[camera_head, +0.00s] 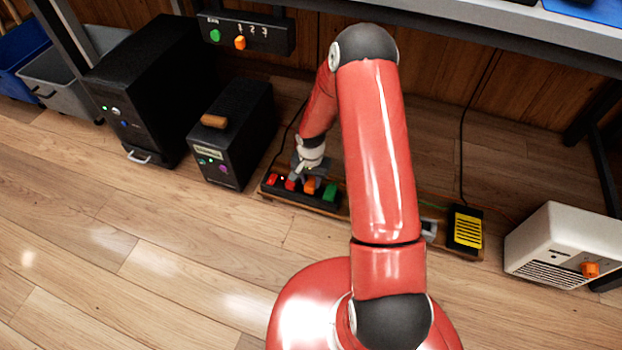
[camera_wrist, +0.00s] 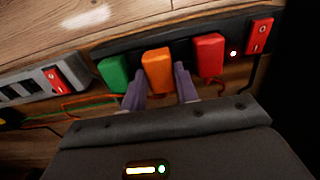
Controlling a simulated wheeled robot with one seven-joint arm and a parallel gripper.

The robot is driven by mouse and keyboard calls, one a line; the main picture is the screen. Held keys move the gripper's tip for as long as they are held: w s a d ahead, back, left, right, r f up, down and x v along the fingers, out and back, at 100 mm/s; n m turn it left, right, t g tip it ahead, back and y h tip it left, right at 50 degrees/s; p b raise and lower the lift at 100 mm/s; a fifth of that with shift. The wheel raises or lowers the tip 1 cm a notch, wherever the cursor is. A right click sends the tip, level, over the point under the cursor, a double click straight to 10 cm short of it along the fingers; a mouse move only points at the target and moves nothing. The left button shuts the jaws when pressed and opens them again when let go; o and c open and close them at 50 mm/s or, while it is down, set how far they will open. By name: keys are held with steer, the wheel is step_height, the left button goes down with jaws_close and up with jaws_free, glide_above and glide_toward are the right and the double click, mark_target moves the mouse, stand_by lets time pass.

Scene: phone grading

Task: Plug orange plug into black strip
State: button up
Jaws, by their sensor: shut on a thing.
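The black strip (camera_head: 270,193) lies on a low wooden board on the floor; in the wrist view its body (camera_wrist: 125,44) runs along the top. The orange plug (camera_head: 310,186) is at the strip between a green plug (camera_head: 330,192) and a red plug (camera_head: 291,184). In the wrist view the orange plug (camera_wrist: 158,70) lines up in the row with the green plug (camera_wrist: 113,73) and red plug (camera_wrist: 208,54). My gripper (camera_wrist: 161,88) is shut on the orange plug, one finger on each side. Its prongs are hidden, so I cannot tell how deep it sits.
The strip has a red switch (camera_wrist: 259,35) and a lit red lamp (camera_wrist: 233,53). A grey strip (camera_wrist: 32,87) lies beside it. A black box (camera_head: 232,130), a larger black tower (camera_head: 150,90), a yellow-faced adapter (camera_head: 467,230) and a white heater-like unit (camera_head: 560,240) stand around. Front floor is clear.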

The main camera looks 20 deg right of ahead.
steer(key=shift+f+b, duration=0.65)
steer(key=shift+f, duration=0.15)
steer(key=o, duration=1.2)
step_height(320, 180, up, 8)
steer(key=shift+f+p, duration=0.1)
steer(key=shift+p, duration=0.8)
